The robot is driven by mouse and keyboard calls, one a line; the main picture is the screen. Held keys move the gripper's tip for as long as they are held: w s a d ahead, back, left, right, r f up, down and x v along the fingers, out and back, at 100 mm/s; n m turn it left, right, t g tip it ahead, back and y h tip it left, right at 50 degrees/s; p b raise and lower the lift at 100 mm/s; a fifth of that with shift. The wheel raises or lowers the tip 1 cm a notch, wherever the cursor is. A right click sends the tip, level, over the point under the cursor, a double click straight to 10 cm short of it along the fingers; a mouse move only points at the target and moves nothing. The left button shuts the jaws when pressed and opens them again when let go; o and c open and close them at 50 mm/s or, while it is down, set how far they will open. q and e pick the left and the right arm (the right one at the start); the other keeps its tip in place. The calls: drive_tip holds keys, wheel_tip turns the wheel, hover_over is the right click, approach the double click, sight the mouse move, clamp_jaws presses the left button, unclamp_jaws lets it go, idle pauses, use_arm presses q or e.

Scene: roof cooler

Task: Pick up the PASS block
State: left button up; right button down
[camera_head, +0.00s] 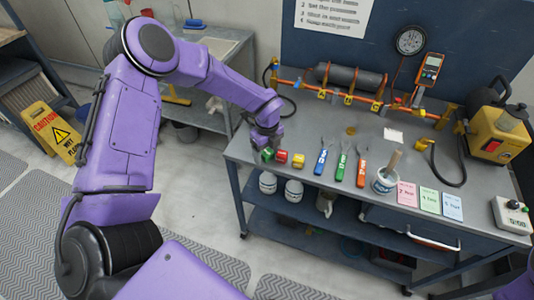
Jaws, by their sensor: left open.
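Three small blocks stand in a row near the front left edge of the workbench (330,200): a green block (267,154), a red block (282,156) and a yellow block (298,160). Their lettering is too small to read, so I cannot confirm which one says PASS; green may be it. My left gripper (267,143) is open and points down over the green block, partly hiding it. I cannot tell whether the fingers touch it. My right gripper is not in view.
Blue, green and orange-handled wrenches (342,161) lie right of the blocks. Beyond are a cup (384,182) and pink, green and blue cards (430,201). A pipe assembly (350,80) and yellow pump (497,130) occupy the back and right. Clear bench lies behind the blocks.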

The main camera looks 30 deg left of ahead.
use_arm(q)
drive_tip(key=c, duration=1.2)
